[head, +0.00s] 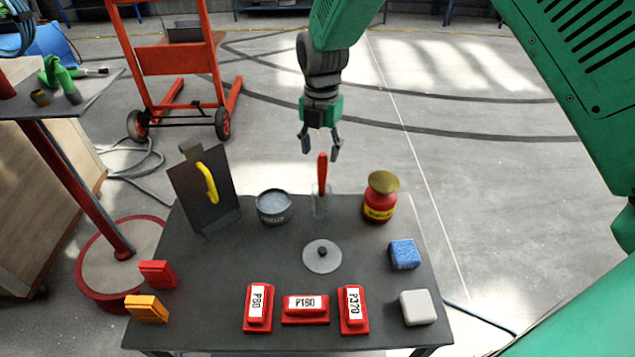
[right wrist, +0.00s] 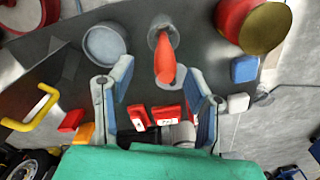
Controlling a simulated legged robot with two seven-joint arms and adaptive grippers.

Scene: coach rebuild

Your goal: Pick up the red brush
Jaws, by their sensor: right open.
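The red brush (head: 322,170) stands upright in a clear glass (head: 320,203) at the back of the dark table, with its red handle pointing up. In the right wrist view the brush (right wrist: 165,62) shows between and ahead of the fingers, rising out of the glass (right wrist: 163,34). My right gripper (head: 321,153) is open above the brush, its fingertips on either side of the handle's top. Its open fingers also show in the right wrist view (right wrist: 163,85), with nothing held. My left gripper is not in view.
A grey tin (head: 273,207) stands left of the glass and a red jar with a gold lid (head: 381,198) right of it. A panel with a yellow handle (head: 205,188) stands at left. A grey disc (head: 322,257), red sanding blocks (head: 305,309) and a blue sponge (head: 405,254) lie nearer.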

